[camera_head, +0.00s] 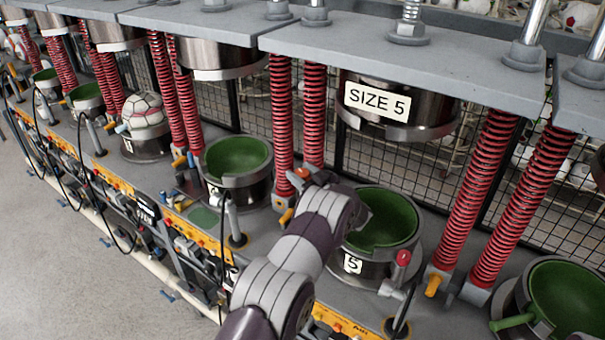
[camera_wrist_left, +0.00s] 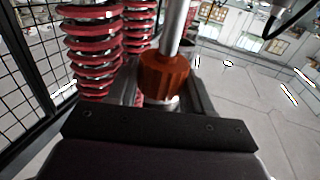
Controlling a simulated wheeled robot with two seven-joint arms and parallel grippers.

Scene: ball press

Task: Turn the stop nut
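The stop nut (camera_wrist_left: 165,74) is an orange-brown ridged nut on an upright metal rod (camera_wrist_left: 174,28) in the left wrist view. My left gripper (camera_wrist_left: 164,82) is at the nut, with one grey finger on each side of it. The frames do not show clearly whether the fingers press on the nut. In the head view my left gripper (camera_head: 305,176) is mostly hidden behind its own wrist, beside the red springs; a small orange part (camera_head: 302,172) shows there. My right gripper is not in view.
A green-lined cup (camera_head: 389,220) marked 5 stands right of my left wrist, under the press head (camera_head: 412,105) labelled SIZE 5. Red springs (camera_head: 284,115) stand close behind my gripper. Another green cup (camera_head: 240,160) is to the left. Grey floor (camera_head: 60,270) is open at left.

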